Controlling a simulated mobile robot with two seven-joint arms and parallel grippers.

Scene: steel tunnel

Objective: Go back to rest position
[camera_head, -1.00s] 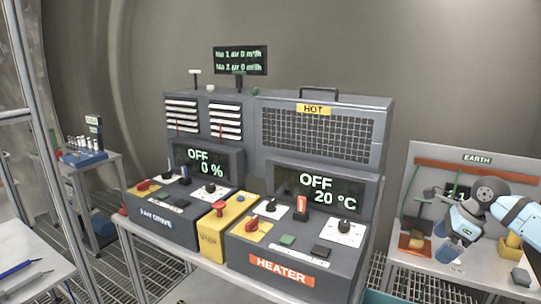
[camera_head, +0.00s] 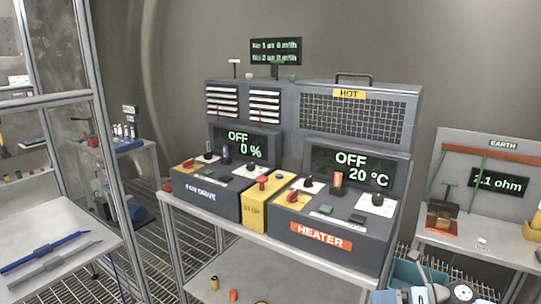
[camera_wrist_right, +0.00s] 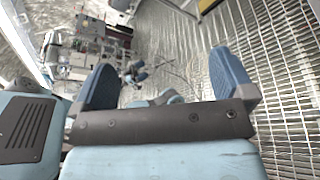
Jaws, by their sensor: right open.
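The grey console (camera_head: 320,232) reads OFF, 0 % and 20 °C. The earth bench (camera_head: 470,248) stands at right, its display (camera_head: 499,182) reading 2.1 ohm. A teal bin (camera_head: 402,268) is near my right gripper. A metal post (camera_head: 103,150) rises at left.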

